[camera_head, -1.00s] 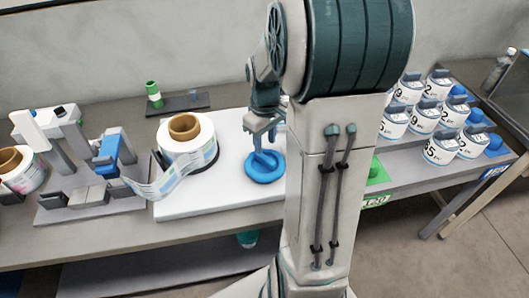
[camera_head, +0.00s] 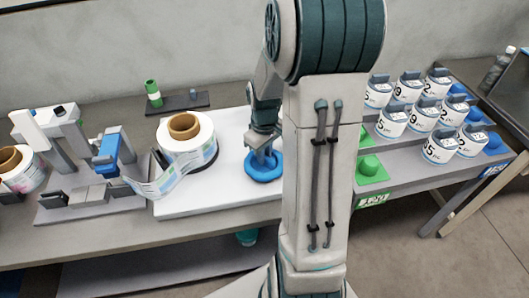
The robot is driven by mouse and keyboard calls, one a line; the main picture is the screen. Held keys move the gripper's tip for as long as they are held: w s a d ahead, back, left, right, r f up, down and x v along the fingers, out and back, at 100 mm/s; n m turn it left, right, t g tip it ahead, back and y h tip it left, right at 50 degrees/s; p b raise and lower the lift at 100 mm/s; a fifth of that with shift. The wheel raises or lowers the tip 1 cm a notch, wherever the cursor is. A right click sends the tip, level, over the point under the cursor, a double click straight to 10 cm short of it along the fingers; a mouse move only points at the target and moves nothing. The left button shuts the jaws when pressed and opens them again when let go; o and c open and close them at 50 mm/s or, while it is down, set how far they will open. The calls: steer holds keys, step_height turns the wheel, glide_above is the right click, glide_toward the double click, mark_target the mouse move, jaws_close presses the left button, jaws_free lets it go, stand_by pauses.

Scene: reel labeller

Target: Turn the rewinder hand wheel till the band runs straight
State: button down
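The blue rewinder hand wheel (camera_head: 265,171) lies flat on the white base plate (camera_head: 228,194). My gripper (camera_head: 263,150) points down at the wheel from above, at its upper middle. The fingers are small and partly hidden at the wheel, so I cannot tell whether they are open or shut. The rewinder reel (camera_head: 190,136) of labels with a brown core stands left of the wheel. The printed band (camera_head: 160,184) runs from this reel down left toward the labeller (camera_head: 107,155), and it looks curved and slack.
Another label roll (camera_head: 18,170) stands at the far left. A green-capped container (camera_head: 153,93) stands on a dark tray (camera_head: 185,103) behind. Several numbered white canisters (camera_head: 420,117) stand at the right beside a green holder (camera_head: 370,170). My arm's column hides the middle of the bench.

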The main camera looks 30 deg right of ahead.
steer(key=shift+f+m+b, duration=0.1)
steer(key=shift+m+b, duration=0.25)
steer(key=shift+m, duration=0.95)
steer(key=c, duration=1.4)
jaws_free()
steer(key=shift+o, duration=0.2)
step_height(320, 180, up, 14)
steer(key=b, duration=0.1)
